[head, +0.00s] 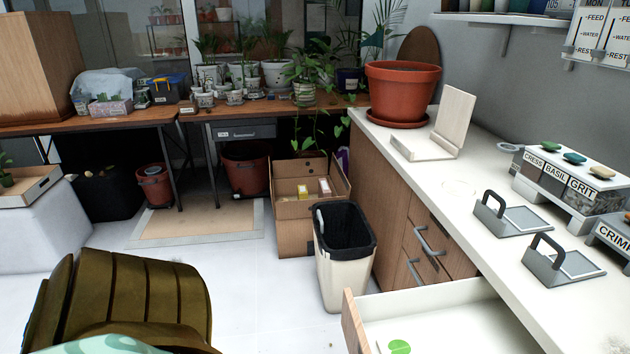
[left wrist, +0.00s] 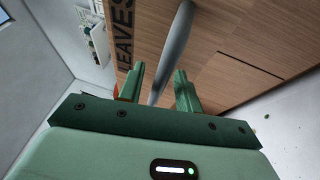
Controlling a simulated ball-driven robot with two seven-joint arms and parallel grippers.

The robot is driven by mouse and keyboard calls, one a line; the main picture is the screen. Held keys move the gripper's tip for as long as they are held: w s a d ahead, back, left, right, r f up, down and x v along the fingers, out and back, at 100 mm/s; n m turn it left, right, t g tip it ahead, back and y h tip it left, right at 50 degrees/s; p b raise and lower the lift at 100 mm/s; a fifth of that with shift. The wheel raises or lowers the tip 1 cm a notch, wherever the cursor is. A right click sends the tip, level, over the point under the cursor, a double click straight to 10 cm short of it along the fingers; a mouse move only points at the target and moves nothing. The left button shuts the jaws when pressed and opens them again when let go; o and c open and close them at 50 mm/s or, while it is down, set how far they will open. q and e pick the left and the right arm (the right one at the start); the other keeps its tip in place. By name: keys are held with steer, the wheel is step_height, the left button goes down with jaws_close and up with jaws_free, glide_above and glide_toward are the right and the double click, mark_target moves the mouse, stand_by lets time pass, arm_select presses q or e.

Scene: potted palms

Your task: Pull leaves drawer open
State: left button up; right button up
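In the left wrist view the wooden drawer front (left wrist: 137,18) carries the dark word LEAVES. A grey bar handle (left wrist: 172,50) stands out from the front. My left gripper (left wrist: 161,86) has its two green fingers apart, with the handle running between them. A gap shows between the handle and the left-hand finger. In the head view a drawer (head: 440,322) is pulled out at the lower right, with a round green spot (head: 399,347) on its pale floor. Its label is not visible there, so I cannot tell whether it is the LEAVES drawer. My right gripper is not in view.
A white bin (head: 342,270) with a black liner stands beyond the open drawer. A cardboard box (head: 295,230) is behind it. Pale floor (head: 262,295) is clear left of the bin.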

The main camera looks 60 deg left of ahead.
arm_select(q)
steer(key=s+f, duration=0.2)
steer(key=s, duration=1.4)
steer(key=shift+d+f+p, duration=0.4)
steer(key=shift+p, duration=0.05)
steer(key=shift+s, duration=0.1)
